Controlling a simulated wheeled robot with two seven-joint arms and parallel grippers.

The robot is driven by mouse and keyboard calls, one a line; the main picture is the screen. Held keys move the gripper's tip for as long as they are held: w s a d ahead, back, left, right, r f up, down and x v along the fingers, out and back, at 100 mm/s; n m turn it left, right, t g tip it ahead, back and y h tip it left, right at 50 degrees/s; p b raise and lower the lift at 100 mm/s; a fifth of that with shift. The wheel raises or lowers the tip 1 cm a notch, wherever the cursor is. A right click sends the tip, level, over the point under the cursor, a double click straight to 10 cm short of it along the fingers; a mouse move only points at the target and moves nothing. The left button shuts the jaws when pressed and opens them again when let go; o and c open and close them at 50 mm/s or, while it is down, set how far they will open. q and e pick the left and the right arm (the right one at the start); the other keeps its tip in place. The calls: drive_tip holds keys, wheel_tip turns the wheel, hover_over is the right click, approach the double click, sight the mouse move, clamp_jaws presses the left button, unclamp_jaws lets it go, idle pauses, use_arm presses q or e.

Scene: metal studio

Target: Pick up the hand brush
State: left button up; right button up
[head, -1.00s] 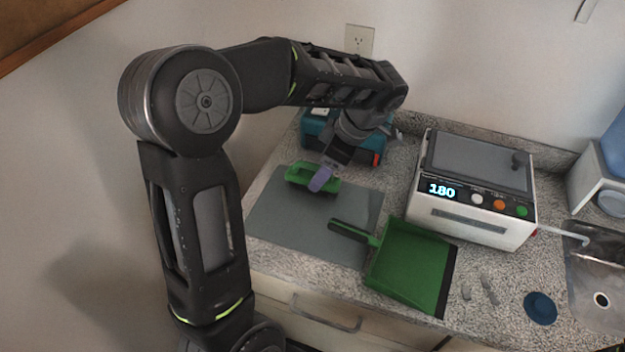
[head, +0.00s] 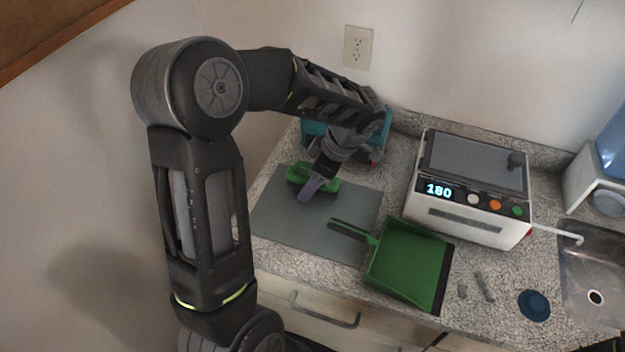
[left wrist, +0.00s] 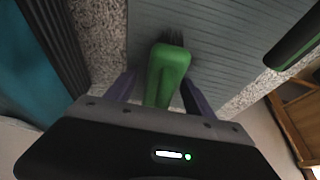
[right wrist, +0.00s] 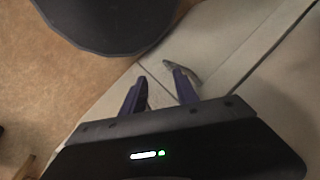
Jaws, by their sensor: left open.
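The green hand brush (head: 325,184) with dark bristles lies on the grey mat (head: 280,222) at the back left of the counter. My left gripper (head: 309,188) points down over the brush and partly hides it. In the left wrist view the green brush handle (left wrist: 166,75) reaches between the two spread fingers of the left gripper (left wrist: 158,90). I cannot tell whether either finger touches it. My right gripper (right wrist: 160,85) is open and empty in the right wrist view, above a pale cabinet front, away from the brush.
A green dustpan (head: 408,262) lies right of the mat, its handle over the mat's edge. A teal box (head: 318,130) stands behind the brush, close to my left arm. A white device (head: 470,190) reading 180, a blue disc (head: 535,305) and a sink (head: 590,265) are to the right.

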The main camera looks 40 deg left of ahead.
use_arm(q)
drive_tip(key=shift+c, duration=0.2)
clamp_jaws()
idle(0.6)
